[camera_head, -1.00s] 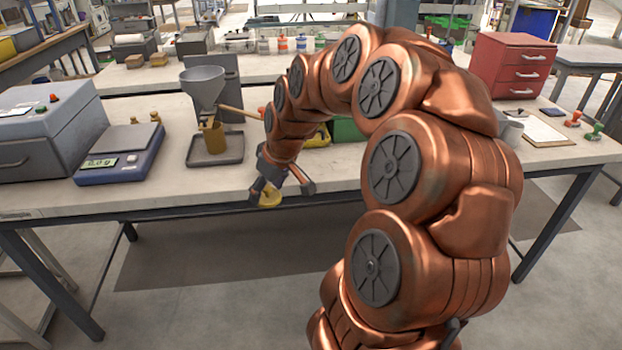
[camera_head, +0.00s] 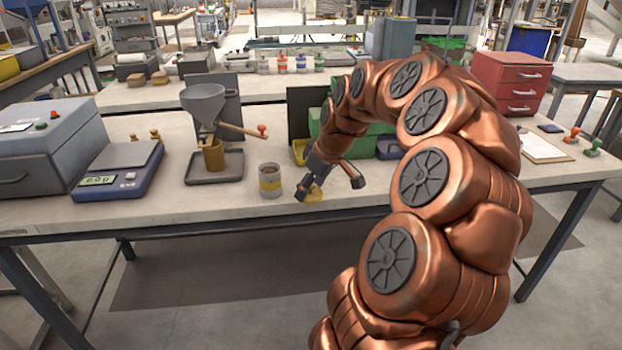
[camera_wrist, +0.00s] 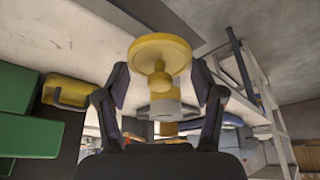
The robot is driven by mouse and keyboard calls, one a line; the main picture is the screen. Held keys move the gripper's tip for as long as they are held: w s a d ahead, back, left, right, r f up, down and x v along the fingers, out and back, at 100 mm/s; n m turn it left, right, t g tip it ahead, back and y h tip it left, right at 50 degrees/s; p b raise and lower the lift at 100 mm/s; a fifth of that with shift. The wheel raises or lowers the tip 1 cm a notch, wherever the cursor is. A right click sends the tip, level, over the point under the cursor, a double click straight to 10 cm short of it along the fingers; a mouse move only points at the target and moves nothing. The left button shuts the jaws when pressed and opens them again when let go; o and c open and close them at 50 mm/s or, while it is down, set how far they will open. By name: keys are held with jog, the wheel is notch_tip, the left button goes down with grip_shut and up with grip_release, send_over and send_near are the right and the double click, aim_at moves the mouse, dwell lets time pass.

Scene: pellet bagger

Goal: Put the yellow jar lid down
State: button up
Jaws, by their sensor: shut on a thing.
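The yellow jar lid (camera_head: 315,194) is held in my gripper (camera_head: 328,190) over the front part of the bench, right of the jar. In the wrist view the round lid (camera_wrist: 160,48) with its knob shows between the two fingers of my gripper (camera_wrist: 160,85). My gripper is shut on it. I cannot tell whether the lid touches the bench top.
A grey funnel (camera_head: 204,104) stands over a dark tray (camera_head: 228,176) left of the jar. A blue scale (camera_head: 122,168) is farther left. The bench front edge is close; bare bench lies around the jar.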

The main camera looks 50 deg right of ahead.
jog(key=w+d, duration=0.4)
jog(key=w+d+p, duration=0.1)
jog(key=w+d, duration=0.1)
jog(key=shift+f, duration=0.4)
jog(key=shift+d, duration=0.1)
jog(key=shift+w+d, duration=0.1)
jog(key=shift+w, duration=0.05)
jog(key=shift+f+p, duration=0.5)
jog(key=shift+f, duration=1.3)
jog(key=shift+f, duration=0.1)
jog(key=shift+f, duration=0.1)
jog(key=o, duration=0.8)
